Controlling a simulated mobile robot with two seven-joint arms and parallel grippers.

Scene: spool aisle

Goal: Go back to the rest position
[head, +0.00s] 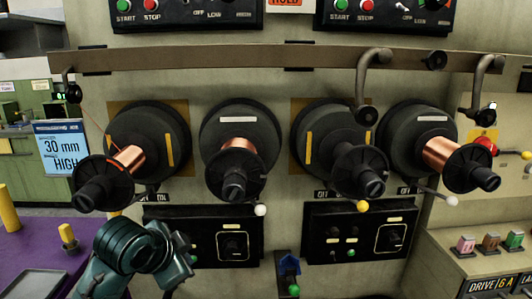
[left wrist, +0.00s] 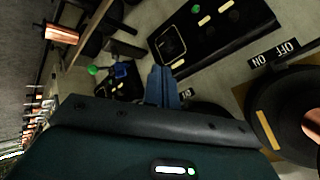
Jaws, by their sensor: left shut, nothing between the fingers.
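My left arm comes in at the lower left of the head view, dark teal, and its wrist end (head: 180,258) is in front of the left black control panel. In the left wrist view the two blue-grey fingers of my left gripper (left wrist: 163,82) are together, with nothing between them. The fingers cannot be made out clearly in the head view. The gripper is apart from the spools. My right gripper is in neither view.
Several black spools, some with copper wire (head: 240,150), stick out from the machine face. Below are two black panels (head: 345,232) with levers. A blue part with a green button (head: 290,268) sits between them. A purple surface (head: 35,245) with yellow posts is at left.

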